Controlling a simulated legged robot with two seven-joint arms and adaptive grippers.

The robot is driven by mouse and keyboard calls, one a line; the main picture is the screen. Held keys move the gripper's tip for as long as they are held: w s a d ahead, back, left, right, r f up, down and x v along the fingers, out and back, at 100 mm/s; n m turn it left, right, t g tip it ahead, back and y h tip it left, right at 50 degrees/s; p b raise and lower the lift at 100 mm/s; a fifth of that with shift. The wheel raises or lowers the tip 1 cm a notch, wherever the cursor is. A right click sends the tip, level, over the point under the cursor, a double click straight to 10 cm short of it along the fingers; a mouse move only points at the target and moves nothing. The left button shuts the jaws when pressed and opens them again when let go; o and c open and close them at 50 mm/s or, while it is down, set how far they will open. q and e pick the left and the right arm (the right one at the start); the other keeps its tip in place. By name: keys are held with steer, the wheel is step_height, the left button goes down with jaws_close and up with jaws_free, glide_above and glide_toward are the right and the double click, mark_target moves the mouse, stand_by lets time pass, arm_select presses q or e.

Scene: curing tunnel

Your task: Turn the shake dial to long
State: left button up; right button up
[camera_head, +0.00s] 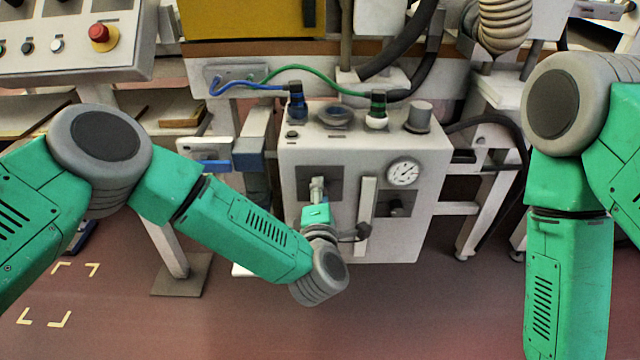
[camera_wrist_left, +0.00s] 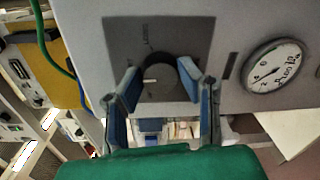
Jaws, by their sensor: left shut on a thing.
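The shake dial (camera_wrist_left: 160,82) is a round dark knob on a dark square plate (camera_wrist_left: 190,35) in the left wrist view. Its pale mark points left. Small print stands above it, too small to read. My left gripper (camera_wrist_left: 159,76) has its two blue-padded fingers on either side of the dial and is shut on it. In the head view my left gripper (camera_head: 318,188) reaches the left dark plate (camera_head: 304,184) on the front of the grey machine box (camera_head: 345,160) and hides most of the dial. My right arm hangs at the right; its gripper is out of frame.
A pressure gauge (camera_head: 404,172), a pale vertical bar (camera_head: 366,215) and a second dark plate with a knob (camera_head: 398,205) sit right of my left gripper. Hose fittings stand on the box top. A panel with a red button (camera_head: 103,35) is upper left. Floor in front is clear.

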arm_select(q)
steer(key=shift+s+d+f+m+y+p, duration=0.15)
steer(key=shift+m+p, duration=0.75)
steer(key=shift+m, duration=1.35)
steer(key=shift+a+f+m+y+p, duration=0.15)
steer(key=shift+m+p, duration=0.8)
steer(key=shift+m, duration=1.35)
steer(key=shift+s+d+f+m+y+p, duration=0.15)
steer(key=shift+m+p, duration=0.75)
steer(key=shift+m, duration=1.35)
steer(key=o, duration=1.1)
steer(key=shift+w, duration=0.1)
steer(key=shift+o, duration=0.2)
steer(key=shift+w, duration=0.15)
steer(key=shift+r, duration=0.1)
